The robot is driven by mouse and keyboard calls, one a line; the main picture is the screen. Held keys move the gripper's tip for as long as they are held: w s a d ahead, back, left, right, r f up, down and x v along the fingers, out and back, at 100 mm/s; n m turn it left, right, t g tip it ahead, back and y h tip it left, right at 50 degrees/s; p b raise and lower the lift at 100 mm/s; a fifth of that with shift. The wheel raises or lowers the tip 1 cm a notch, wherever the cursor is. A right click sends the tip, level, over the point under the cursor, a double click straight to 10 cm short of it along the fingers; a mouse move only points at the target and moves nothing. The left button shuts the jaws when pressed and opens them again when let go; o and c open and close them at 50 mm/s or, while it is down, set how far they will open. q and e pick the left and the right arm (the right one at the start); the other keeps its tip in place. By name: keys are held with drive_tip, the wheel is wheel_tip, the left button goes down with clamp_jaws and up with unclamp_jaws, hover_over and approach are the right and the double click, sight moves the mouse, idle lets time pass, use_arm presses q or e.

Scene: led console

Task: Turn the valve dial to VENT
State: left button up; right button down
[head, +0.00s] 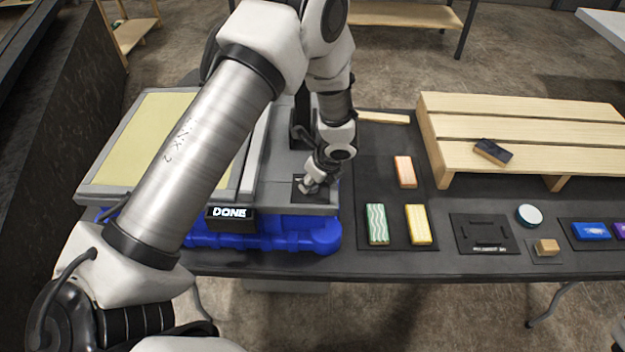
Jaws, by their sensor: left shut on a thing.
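My left gripper (309,186) points down at the front right of the grey console (272,196). It is shut on the valve dial, at a small dark plate (298,180). The gripper covers the dial, so its pointer and the VENT mark cannot be read. A small display (231,212) on the console's front edge reads "DONE" in white letters. My right gripper is not in view.
The console rests on a blue base (300,234). To its right are a green block (377,223), a yellow block (418,224) and an orange block (405,171) on a dark mat. A wooden pallet (520,106) bears a dark block (492,152).

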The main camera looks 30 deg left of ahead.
use_arm(q)
drive_tip(key=shift+s+f+n, duration=0.15)
drive_tip(key=shift+n, duration=0.15)
drive_tip(key=shift+n+g+p, duration=0.5)
drive_tip(key=shift+n+g, duration=0.1)
drive_tip(key=shift+n, duration=0.4)
drive_tip(key=n+g, duration=0.1)
drive_tip(key=n, duration=0.1)
drive_tip(key=shift+f+n, duration=0.15)
drive_tip(key=shift+n, duration=0.25)
drive_tip(key=n+g+b, duration=0.1)
drive_tip(key=n, duration=0.2)
drive_tip(key=n+g+h+b, duration=0.1)
drive_tip(key=n, duration=0.2)
drive_tip(key=shift+w+a+f, duration=0.1)
drive_tip(key=shift+w, duration=0.1)
drive_tip(key=n+g+h, duration=0.1)
drive_tip(key=n, duration=0.2)
drive_tip(key=shift+n+b, duration=0.35)
drive_tip(key=shift+n, duration=0.05)
drive_tip(key=shift+a+n+h, duration=0.1)
drive_tip(key=shift+n+h, duration=0.6)
drive_tip(key=shift+n, duration=0.5)
drive_tip(key=shift+w, duration=0.1)
